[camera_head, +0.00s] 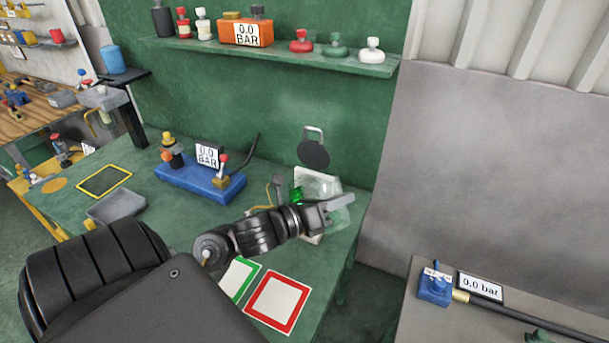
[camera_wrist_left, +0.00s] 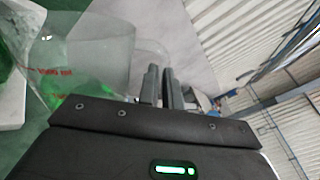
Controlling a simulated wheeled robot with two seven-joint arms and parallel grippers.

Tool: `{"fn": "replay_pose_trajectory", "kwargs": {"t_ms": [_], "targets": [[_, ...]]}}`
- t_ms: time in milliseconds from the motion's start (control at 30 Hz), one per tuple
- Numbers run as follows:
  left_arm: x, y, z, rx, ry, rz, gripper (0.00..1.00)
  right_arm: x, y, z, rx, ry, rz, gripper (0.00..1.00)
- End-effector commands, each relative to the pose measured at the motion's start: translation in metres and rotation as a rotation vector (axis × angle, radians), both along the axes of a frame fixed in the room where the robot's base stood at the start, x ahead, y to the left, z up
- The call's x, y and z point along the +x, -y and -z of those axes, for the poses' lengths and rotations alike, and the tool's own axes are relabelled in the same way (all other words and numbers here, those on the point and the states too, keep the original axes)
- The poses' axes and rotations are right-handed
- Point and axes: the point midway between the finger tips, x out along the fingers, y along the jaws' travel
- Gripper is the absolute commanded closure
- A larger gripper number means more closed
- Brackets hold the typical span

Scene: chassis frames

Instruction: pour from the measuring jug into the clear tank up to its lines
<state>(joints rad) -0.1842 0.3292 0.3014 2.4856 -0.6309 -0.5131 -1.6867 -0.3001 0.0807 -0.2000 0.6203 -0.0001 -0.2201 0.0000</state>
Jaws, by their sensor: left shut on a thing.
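My left gripper (camera_head: 338,202) is over the far right end of the green bench, with its fingers shut. In the left wrist view its two fingers (camera_wrist_left: 160,84) are close together at the handle side of the clear measuring jug (camera_wrist_left: 95,40). The jug has red print and some green tint near its lower part; it looks tilted. In the head view a clear vessel (camera_head: 318,184) shows behind the gripper, with green liquid (camera_head: 297,194) at its left. My arm hides much of it, so I cannot tell tank from jug or read lines there. My right gripper is not in view.
A blue gauge block (camera_head: 200,182) and a grey tray (camera_head: 116,206) stand left on the bench. A red-framed card (camera_head: 277,302) and a green-framed card (camera_head: 238,278) lie in front. A round dark lid (camera_head: 313,154) stands behind the vessel. A shelf (camera_head: 290,55) runs above.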

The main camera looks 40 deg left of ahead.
Motion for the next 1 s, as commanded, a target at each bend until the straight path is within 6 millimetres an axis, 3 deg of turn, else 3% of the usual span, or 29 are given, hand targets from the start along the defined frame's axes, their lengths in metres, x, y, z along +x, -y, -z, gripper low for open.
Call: {"fn": "replay_pose_trajectory", "kwargs": {"t_ms": [667, 833, 1000], "targets": [[-0.001, 0.002, 0.001, 0.018, 0.009, 0.000, 1.00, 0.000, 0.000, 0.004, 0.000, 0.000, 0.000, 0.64], [-0.003, 0.009, 0.010, 0.088, 0.032, -0.001, 1.00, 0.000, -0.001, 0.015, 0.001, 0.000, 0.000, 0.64], [-0.007, 0.020, 0.032, 0.164, 0.058, -0.002, 1.00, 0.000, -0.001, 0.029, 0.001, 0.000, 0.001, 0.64]]}}
